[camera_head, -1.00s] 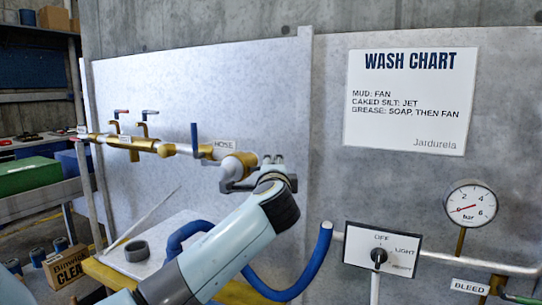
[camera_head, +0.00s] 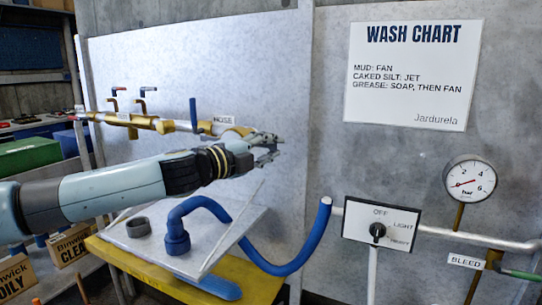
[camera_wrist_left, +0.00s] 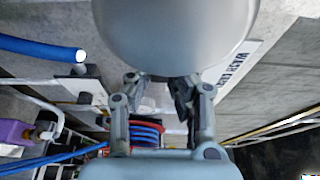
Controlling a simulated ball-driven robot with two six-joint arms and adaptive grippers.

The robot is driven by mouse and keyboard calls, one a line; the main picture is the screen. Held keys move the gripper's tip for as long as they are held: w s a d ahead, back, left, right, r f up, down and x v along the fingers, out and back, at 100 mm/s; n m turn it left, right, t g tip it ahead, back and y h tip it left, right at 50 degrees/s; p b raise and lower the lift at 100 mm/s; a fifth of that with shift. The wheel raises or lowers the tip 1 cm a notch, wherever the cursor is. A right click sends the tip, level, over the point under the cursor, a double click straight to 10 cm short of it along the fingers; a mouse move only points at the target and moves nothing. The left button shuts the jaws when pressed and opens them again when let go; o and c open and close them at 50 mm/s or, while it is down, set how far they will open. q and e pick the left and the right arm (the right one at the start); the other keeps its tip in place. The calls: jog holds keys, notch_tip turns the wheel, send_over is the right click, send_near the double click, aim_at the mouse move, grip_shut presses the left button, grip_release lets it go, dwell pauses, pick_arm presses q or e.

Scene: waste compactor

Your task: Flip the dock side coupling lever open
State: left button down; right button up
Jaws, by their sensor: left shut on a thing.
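The brass and steel pipe (camera_head: 150,121) runs along the grey panel at the left. An upright blue lever (camera_head: 193,112) stands on it beside the HOSE label (camera_head: 223,120); two smaller levers, one red-tipped (camera_head: 118,89) and one blue-tipped (camera_head: 148,89), stand further left. I cannot tell which is the dock side coupling lever. My left gripper (camera_head: 272,148) is at the pipe's right end and hides part of it. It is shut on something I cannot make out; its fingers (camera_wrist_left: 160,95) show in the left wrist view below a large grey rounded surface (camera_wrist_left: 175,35). My right gripper is not in view.
A blue hose (camera_head: 290,268) curves below my arm, and its bent end (camera_head: 177,240) stands on a grey plate on a yellow table (camera_head: 125,258). The switch box (camera_head: 381,224), gauge (camera_head: 470,182) and BLEED pipe are at the right. The panel around the gripper is bare.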

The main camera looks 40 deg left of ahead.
pick_arm(q)
jog(key=shift+s+f+m+h+b, duration=0.2)
jog(key=shift+m+h+b, duration=0.1)
jog(key=shift+h+b, duration=0.15)
jog(key=shift+r, duration=0.1)
